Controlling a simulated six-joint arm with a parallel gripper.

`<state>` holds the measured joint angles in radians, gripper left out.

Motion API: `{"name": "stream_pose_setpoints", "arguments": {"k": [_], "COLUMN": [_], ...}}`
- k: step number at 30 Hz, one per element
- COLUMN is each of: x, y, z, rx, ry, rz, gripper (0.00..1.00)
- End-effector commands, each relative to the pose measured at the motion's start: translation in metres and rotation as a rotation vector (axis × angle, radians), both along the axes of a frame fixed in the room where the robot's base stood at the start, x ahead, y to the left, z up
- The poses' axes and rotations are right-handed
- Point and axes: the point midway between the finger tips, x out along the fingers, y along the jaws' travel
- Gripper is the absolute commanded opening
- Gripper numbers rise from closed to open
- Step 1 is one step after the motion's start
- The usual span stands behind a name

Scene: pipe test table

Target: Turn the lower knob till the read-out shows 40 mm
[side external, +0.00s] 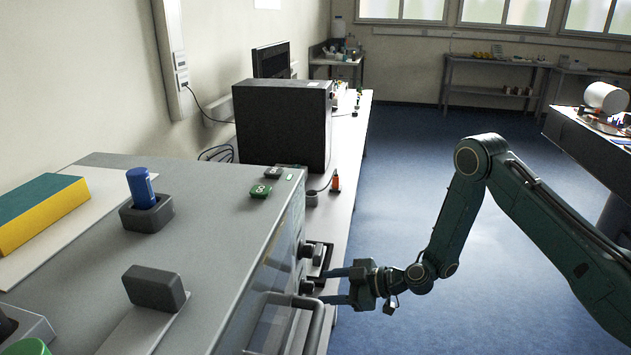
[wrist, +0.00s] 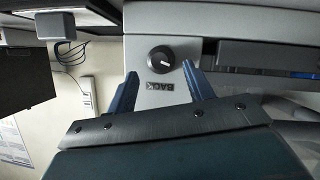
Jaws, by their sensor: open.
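Two dark knobs stick out from the front of the grey machine in the side view, an upper one (side external: 306,250) and a lower one (side external: 306,287). My gripper (side external: 324,286) is open, its two fingers pointing at the front around the height of the lower knob. In the wrist view one round black knob (wrist: 161,59) with a white pointer mark shows just beyond and between the open fingers of my gripper (wrist: 160,68). An upside-down label reading BACK (wrist: 161,86) is beside this knob. Contact with the fingers is not visible. The read-out is not legible in either view.
A curved grey handle (side external: 315,325) stands out from the machine front close to my gripper. The grey machine top (side external: 225,215) carries a blue marker (side external: 140,187) in a holder and a yellow-green sponge (side external: 40,212). Open floor lies to the right.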

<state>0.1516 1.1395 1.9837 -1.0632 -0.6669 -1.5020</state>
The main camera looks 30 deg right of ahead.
Motion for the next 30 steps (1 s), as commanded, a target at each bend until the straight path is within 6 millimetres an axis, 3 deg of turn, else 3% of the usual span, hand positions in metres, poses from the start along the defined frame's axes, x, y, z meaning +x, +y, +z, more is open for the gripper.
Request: {"name": "stream_pose_setpoints", "arguments": {"k": [9,23,30], "x": [0.024,0.030,0.030], "y": [0.020,0.025,0.025], "z": [-0.013,-0.015,-0.015], "rx": [-0.001,0.000,0.000], "ry": [-0.001,0.000,0.000], "rz": [0.002,0.000,0.000], "gripper": [0.52,0.52,0.09]}}
